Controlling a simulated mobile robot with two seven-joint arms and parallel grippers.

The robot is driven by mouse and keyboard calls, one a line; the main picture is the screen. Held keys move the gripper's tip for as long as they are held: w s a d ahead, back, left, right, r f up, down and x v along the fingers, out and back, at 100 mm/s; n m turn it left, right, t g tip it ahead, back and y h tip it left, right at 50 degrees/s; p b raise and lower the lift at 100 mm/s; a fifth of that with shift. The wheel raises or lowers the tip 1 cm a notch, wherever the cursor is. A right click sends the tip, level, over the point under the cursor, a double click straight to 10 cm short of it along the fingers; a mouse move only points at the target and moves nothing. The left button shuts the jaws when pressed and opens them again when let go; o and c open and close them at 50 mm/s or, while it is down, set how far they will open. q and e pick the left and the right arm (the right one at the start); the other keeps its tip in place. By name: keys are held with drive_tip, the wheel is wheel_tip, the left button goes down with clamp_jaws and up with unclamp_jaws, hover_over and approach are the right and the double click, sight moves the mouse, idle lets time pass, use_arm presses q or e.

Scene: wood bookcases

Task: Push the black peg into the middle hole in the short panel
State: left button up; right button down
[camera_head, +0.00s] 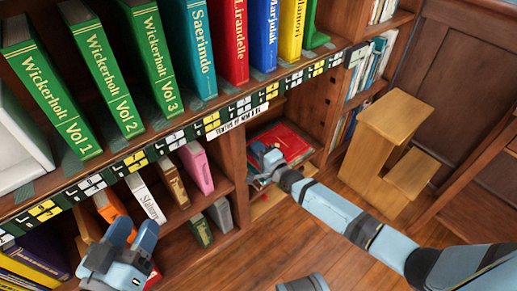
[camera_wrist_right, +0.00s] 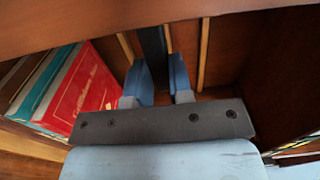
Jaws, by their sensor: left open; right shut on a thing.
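My right gripper (camera_head: 266,158) reaches into the low open compartment of the bookcase in the head view, in front of a red book (camera_head: 284,140). In the right wrist view its two blue fingers (camera_wrist_right: 161,82) are closed around a dark, flat-looking thing (camera_wrist_right: 152,45) that stands up between them. I cannot tell whether this is the black peg. The wooden upright (camera_head: 323,95) right of the compartment has small dark spots, but a middle hole cannot be made out. My left gripper (camera_head: 134,238) is open and empty, in front of the lower shelf at the left.
Large upright books fill the top shelf, with a label strip (camera_head: 165,145) along its edge. Smaller books stand below, near my left gripper. The red book also lies left in the wrist view (camera_wrist_right: 85,90). A wooden step stool (camera_head: 395,118) stands at right. Floor (camera_head: 260,250) is clear in front.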

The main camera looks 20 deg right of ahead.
use_arm(q)
drive_tip(key=shift+r+p, duration=0.85)
use_arm(e)
drive_tip(key=shift+s+a, duration=0.25)
drive_tip(key=shift+a, duration=0.45)
drive_tip(key=shift+s+a, duration=0.25)
drive_tip(key=shift+a, duration=0.45)
drive_tip(key=shift+s+a, duration=0.25)
drive_tip(key=shift+a, duration=0.45)
drive_tip(key=c, duration=0.9)
unclamp_jaws()
drive_tip(key=shift+c, duration=0.2)
use_arm(q)
drive_tip(key=shift+r, duration=0.1)
drive_tip(key=r+t+p, duration=0.2)
drive_tip(key=r, duration=0.1)
drive_tip(key=a+r+p, duration=0.1)
drive_tip(key=shift+s+r+n+t+p, duration=0.15)
drive_tip(key=shift+r+n+t+p, duration=0.15)
drive_tip(key=shift+n+t+p, duration=0.1)
use_arm(e)
drive_tip(key=v, duration=1.4)
drive_tip(key=shift+w, duration=0.1)
